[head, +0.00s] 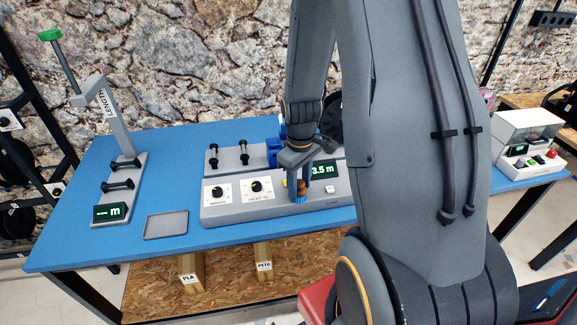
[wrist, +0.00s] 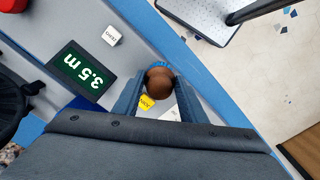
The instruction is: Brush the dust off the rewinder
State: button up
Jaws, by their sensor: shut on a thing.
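The rewinder (head: 235,215) is a long grey machine on the blue table, with two dials and a display (head: 324,170) reading 3.5 m. My gripper (head: 298,186) points down at the front of its panel, left of the display. It is shut on a brush (wrist: 158,84), whose round brown handle end shows between the fingers in the wrist view. Blue at the brush's lower end (head: 300,199) is close to the panel's front; whether it touches cannot be told. A yellow label or button (wrist: 147,101) is beside the brush. No dust can be made out.
A grey tray (head: 166,225) lies left of the rewinder. A length stand with a green knob (head: 50,35) rises farther left. A white-topped machine (head: 530,140) stands at right. Boxes marked PLA (head: 190,272) and PETG (head: 263,256) sit below the table. My arm hides the table's right part.

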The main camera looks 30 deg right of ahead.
jog(key=a, duration=0.1)
jog(key=w+a, duration=0.1)
jog(key=a, duration=0.1)
jog(key=shift+a, duration=0.1)
jog(key=shift+r+p, duration=0.25)
jog(key=shift+p, duration=0.45)
notch_tip(320, 180, up, 2)
jog(key=shift+r+p, duration=0.15)
jog(key=shift+p, duration=0.2)
jog(key=shift+s+r+p, duration=0.1)
jog(key=shift+r+p, duration=0.2)
jog(key=shift+r, duration=0.05)
jog(key=shift+r+p, duration=0.3)
notch_tip(320, 180, up, 4)
jog(key=p, duration=0.3)
